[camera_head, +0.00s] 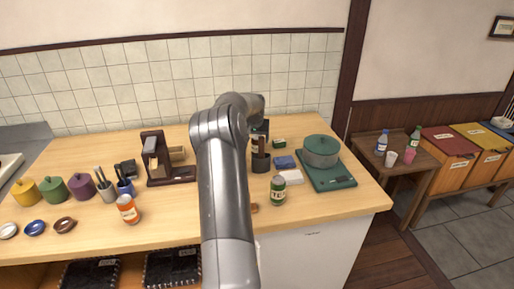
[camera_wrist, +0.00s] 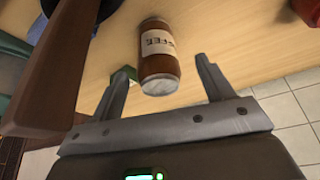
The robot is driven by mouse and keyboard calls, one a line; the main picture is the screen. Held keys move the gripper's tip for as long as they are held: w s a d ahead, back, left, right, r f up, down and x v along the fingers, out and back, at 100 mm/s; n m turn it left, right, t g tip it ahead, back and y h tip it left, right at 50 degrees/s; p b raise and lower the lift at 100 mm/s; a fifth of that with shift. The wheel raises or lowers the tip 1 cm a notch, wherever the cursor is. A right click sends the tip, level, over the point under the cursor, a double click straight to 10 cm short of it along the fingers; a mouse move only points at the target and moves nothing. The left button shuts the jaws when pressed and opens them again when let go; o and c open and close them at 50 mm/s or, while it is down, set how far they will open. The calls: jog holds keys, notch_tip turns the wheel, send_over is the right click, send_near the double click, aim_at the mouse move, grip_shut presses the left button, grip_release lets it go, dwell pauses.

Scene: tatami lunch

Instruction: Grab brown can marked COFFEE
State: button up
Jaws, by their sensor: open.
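The brown can (camera_wrist: 158,62) with a pale label stands out in the wrist view; the letters "FFEE" are readable on it. It appears on the light wooden counter, just ahead of and between the fingertips of my gripper (camera_wrist: 162,72). The gripper is open, with a visible gap between each finger and the can. In the head view my arm covers the middle of the counter, and I cannot clearly make out the can or my gripper there.
In the wrist view a dark brown wooden piece (camera_wrist: 58,75) stands close left of the gripper, with a small green object (camera_wrist: 124,76) beside the left finger.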

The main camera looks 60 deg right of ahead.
jog(key=x, duration=0.5)
jog(key=shift+s+d+r, duration=0.1)
jog(key=shift+s, duration=0.05)
jog(key=shift+c, duration=0.4)
